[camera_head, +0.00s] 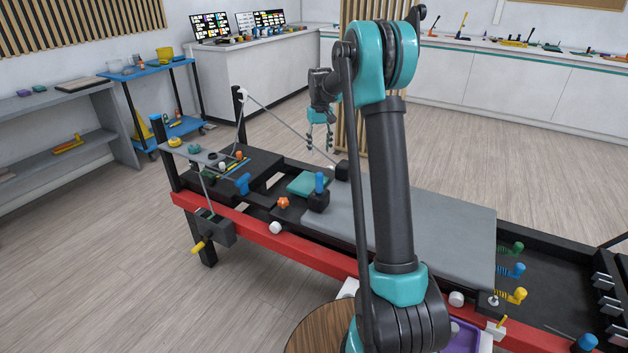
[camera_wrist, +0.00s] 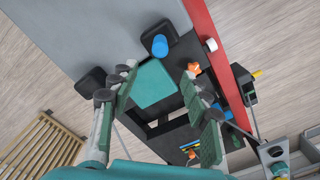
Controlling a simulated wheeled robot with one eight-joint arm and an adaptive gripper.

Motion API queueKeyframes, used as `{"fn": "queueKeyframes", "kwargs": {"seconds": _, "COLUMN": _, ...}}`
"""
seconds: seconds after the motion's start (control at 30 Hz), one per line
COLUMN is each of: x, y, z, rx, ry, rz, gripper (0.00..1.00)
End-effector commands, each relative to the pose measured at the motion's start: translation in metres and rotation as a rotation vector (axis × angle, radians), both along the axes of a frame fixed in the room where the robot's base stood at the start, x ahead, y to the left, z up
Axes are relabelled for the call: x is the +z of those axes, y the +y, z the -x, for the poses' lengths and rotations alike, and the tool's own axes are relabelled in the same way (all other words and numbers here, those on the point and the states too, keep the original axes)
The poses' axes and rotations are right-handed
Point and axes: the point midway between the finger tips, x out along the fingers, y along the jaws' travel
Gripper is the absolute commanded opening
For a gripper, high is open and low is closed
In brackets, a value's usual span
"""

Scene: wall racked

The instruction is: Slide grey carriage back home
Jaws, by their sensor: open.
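The grey carriage (camera_head: 445,235) is a long flat padded bed on a black frame with a red side rail (camera_head: 285,240). Its left end has a teal headrest (camera_head: 303,185) between two black shoulder blocks, the near one (camera_head: 318,203) with a blue peg on top. My gripper (camera_head: 320,143) is open and empty, pointing down above and beyond the headrest end. In the wrist view my gripper (camera_wrist: 158,88) has its fingers spread, with the teal headrest (camera_wrist: 152,84) below between them and the grey carriage (camera_wrist: 85,32) at upper left. My arm hides part of the carriage.
Green, blue and yellow springs (camera_head: 512,270) sit at the carriage's right end. A grey shelf with coloured knobs (camera_head: 195,152) and a post with a cord stand at the frame's left. A round wooden table (camera_head: 318,330) is in front. Floor beyond the frame is clear.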

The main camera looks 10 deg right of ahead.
Motion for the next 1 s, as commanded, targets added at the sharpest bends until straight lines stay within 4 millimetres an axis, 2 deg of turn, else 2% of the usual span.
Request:
{"fn": "queueKeyframes", "kwargs": {"seconds": 0.17, "x": -0.020, "y": 0.000, "z": 0.000, "rx": 0.000, "ry": 0.000, "rz": 0.000, "gripper": 0.47}}
{"fn": "queueKeyframes", "kwargs": {"seconds": 0.8, "x": -0.143, "y": 0.000, "z": 0.000, "rx": 0.000, "ry": 0.000, "rz": 0.000, "gripper": 0.47}}
{"fn": "queueKeyframes", "kwargs": {"seconds": 1.0, "x": -0.165, "y": 0.000, "z": 0.000, "rx": 0.000, "ry": 0.000, "rz": 0.000, "gripper": 0.47}}
